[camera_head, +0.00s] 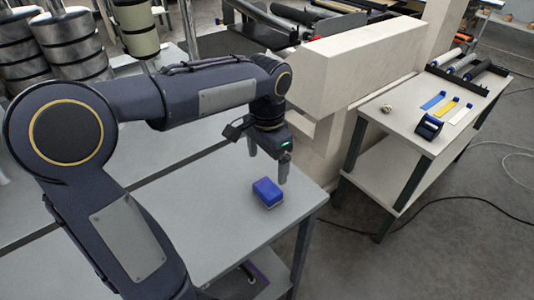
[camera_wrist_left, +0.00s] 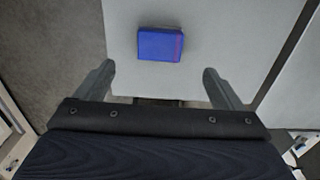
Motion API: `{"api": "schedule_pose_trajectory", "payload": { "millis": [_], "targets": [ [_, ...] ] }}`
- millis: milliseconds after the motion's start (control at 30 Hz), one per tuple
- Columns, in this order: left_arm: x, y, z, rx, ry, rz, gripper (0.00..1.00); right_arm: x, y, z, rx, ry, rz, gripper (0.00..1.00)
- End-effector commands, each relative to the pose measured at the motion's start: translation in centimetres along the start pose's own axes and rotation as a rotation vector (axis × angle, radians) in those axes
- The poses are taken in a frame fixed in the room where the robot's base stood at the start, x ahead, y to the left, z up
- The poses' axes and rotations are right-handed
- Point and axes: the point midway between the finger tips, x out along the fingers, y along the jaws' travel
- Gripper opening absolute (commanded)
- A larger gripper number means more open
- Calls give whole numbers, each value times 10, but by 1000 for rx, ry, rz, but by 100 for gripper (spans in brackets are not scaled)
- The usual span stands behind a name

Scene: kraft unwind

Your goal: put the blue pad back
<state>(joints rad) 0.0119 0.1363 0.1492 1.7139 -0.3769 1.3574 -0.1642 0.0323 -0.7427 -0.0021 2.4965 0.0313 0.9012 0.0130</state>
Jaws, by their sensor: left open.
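The blue pad (camera_head: 267,192) is a small blue block with a pale lower layer. It lies on the grey table near its right corner. It also shows in the left wrist view (camera_wrist_left: 160,45), ahead of the fingers and between their lines. My left gripper (camera_head: 268,170) is open and empty, just above and behind the pad in the head view. Its two fingers (camera_wrist_left: 160,85) stand wide apart in the left wrist view, with the pad not between the tips. My right gripper is in neither view.
The grey table (camera_head: 215,220) is otherwise bare around the pad. A beige machine block (camera_head: 355,60) stands behind it. A side table (camera_head: 400,115) at right holds blue, yellow and white strips, a dark blue dispenser-like item (camera_head: 429,126) and rollers. Metal rolls stand at back left.

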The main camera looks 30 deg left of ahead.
Motion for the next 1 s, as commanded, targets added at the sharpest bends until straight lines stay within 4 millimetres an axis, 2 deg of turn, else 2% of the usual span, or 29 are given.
{"api": "schedule_pose_trajectory", "payload": {
  "millis": [167, 267, 367, 500, 633, 800, 1000],
  "targets": [
    [-17, 1, 2, -3, 5, 2, 89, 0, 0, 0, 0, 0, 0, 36],
    [-21, 6, 17, -36, 42, 13, 89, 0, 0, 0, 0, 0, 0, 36],
    [-21, 20, 47, -110, 126, 44, 89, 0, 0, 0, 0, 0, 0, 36],
    [-8, 50, 93, -262, 283, 119, 89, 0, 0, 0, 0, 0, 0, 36],
    [11, 77, 122, -396, 418, 194, 89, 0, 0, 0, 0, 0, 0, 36],
    [29, 99, 138, -505, 521, 259, 89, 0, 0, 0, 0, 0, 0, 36],
    [33, 104, 140, -529, 542, 275, 89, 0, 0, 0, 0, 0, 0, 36]
  ]
}}
